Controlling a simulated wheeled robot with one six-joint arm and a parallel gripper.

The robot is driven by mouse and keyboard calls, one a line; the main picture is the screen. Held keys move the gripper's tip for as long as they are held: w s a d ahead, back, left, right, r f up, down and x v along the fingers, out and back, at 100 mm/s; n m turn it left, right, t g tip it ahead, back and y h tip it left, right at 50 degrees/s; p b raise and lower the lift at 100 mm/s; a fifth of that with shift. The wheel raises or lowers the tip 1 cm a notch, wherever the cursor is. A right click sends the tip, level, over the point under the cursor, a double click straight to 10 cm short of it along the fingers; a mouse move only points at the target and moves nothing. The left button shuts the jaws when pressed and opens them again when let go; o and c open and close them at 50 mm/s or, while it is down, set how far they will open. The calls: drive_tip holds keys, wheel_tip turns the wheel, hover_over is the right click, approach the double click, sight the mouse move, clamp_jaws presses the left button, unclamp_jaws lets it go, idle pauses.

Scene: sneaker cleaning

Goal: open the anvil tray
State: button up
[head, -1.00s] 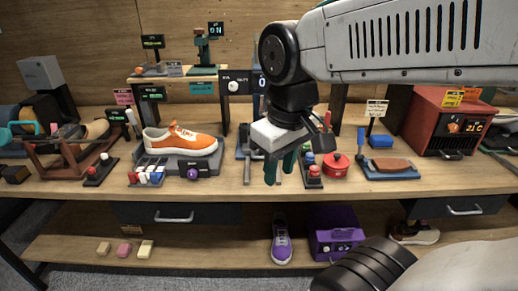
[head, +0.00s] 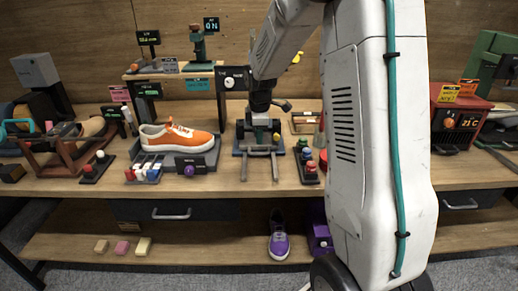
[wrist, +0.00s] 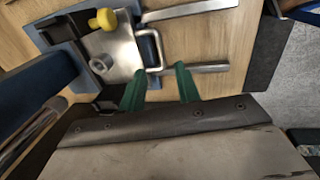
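The anvil tray looks like the metal plate (wrist: 118,62) in the wrist view, with a U-shaped handle (wrist: 156,48), a yellow knob and a round metal post on it. It belongs to the blue-based station (head: 240,152) in the head view, with two rails reaching toward the bench front. In the head view my wrist hides the station's upper middle.
An orange sneaker (head: 176,135) stands on its stand left of the station. My arm hides much of the bench's right side. A drawer (head: 172,212) and a purple shoe (head: 279,240) are below.

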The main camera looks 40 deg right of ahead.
sight(259, 153)
drive_tip(key=f, duration=0.4)
drive_tip(key=w+f, duration=0.1)
drive_tip(key=f, duration=0.2)
drive_tip(key=shift+d, duration=0.3)
clamp_jaws()
